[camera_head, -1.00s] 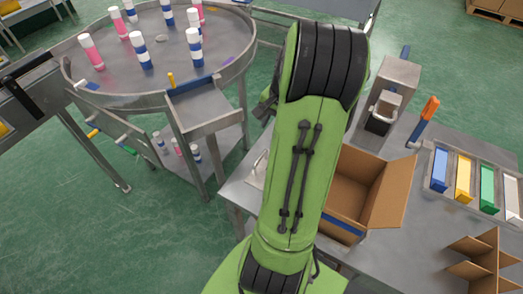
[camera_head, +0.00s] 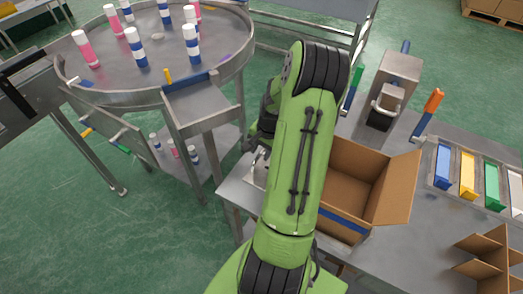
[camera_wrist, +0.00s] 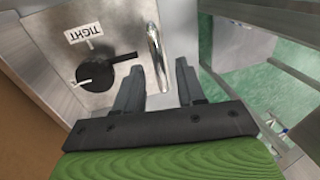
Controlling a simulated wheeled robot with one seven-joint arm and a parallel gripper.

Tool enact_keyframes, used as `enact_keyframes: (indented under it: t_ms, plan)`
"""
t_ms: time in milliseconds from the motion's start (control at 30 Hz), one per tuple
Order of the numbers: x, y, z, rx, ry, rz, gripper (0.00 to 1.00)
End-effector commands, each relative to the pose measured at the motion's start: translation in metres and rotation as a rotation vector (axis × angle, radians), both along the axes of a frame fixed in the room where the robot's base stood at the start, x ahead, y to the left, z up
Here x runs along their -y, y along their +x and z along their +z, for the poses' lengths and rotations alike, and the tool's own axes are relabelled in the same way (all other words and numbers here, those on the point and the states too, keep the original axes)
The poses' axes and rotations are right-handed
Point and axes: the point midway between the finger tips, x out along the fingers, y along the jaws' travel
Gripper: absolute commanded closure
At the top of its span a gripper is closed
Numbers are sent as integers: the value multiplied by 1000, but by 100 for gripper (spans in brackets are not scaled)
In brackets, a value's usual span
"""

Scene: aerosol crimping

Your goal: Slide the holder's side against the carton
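The carton (camera_head: 352,185) is an open brown cardboard box with a blue band, standing on the metal table right of my arm. A brown surface, likely the carton's side, shows at the left edge of the wrist view (camera_wrist: 22,120). A metal plate with a "TIGHT" label and a black knob, apparently the holder (camera_wrist: 115,35), carries an upright metal handle (camera_wrist: 158,55). My gripper (camera_wrist: 160,85) is open, with the handle between its fingers and gaps visible. In the head view the handle area (camera_head: 258,165) shows at the table's left edge, mostly hidden by my arm.
A metal press-like device (camera_head: 393,85) and an orange-handled tool (camera_head: 430,112) stand behind the carton. Blue, yellow, green and white pieces (camera_head: 465,175) lie at right, near a cardboard divider (camera_head: 490,250). A round table (camera_head: 150,60) with several bottles stands left.

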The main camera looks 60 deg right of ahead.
Motion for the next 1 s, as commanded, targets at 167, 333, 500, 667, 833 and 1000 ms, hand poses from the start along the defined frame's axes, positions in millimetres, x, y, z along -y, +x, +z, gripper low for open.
enact_keyframes:
  t_ms: [167, 333, 500, 667, 833, 1000]
  plan:
    - [0, 0, 1, 0, 0, 0, 76]
    - [0, 0, 1, 0, 0, 0, 100]
    - [0, 0, 1, 0, 0, 0, 100]
    - [0, -2, 1, 0, 0, 0, 100]
    - [3, -30, 1, -4, -1, -4, 100]
    - [5, -53, 1, -2, 0, -2, 100]
